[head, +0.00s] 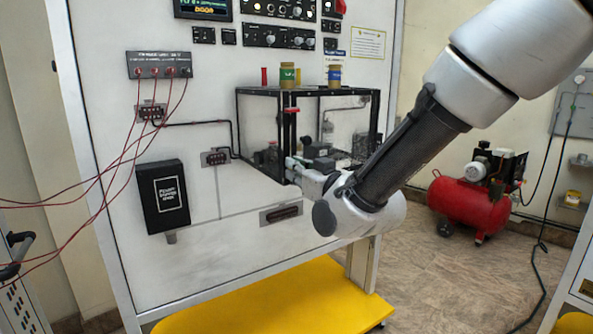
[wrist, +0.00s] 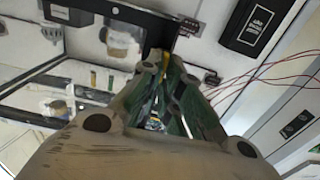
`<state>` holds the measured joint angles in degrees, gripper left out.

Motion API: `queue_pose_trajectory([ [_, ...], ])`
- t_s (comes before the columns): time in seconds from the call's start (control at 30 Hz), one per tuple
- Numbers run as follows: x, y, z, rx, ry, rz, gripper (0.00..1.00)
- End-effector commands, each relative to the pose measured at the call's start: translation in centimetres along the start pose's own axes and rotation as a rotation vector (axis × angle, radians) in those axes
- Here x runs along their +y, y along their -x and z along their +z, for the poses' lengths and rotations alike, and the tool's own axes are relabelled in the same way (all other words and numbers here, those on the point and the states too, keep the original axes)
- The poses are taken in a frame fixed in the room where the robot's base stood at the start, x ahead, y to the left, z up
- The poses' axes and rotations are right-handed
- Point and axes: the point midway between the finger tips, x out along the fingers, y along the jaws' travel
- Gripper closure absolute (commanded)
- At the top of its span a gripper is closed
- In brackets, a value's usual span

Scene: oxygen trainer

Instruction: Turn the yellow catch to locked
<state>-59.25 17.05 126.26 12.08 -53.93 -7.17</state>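A clear-walled chamber with a black frame (head: 237,120) stands against the white panel in the head view. My gripper (head: 292,163) is at its front left edge, level with the lower part of the chamber. In the wrist view, the fingers of my gripper (wrist: 162,66) converge to a narrow gap by a dark frame post. A small yellowish piece, perhaps the yellow catch (wrist: 155,60), shows at the fingertips. The fingers partly cover it, so I cannot tell whether they grip it or which way it is turned. I cannot make out the catch in the head view.
Two jars, one green-banded (head: 288,76) and one blue-banded (head: 334,77), stand on the chamber. A black box (head: 163,196) and red cables (head: 122,150) are on the panel's left. A yellow base (head: 270,300) lies below. A red compressor (head: 468,205) stands at right.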

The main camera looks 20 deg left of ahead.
Motion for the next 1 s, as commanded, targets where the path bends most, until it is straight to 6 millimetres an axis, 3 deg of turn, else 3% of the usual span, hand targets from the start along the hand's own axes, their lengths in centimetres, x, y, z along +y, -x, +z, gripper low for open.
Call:
queue_pose_trajectory([
  [0.47,0.09,0.03,0.02,0.000,-0.062,0.000,1.00],
  [1.0,0.58,0.03,0.20,-0.001,-0.506,0.000,1.00],
])
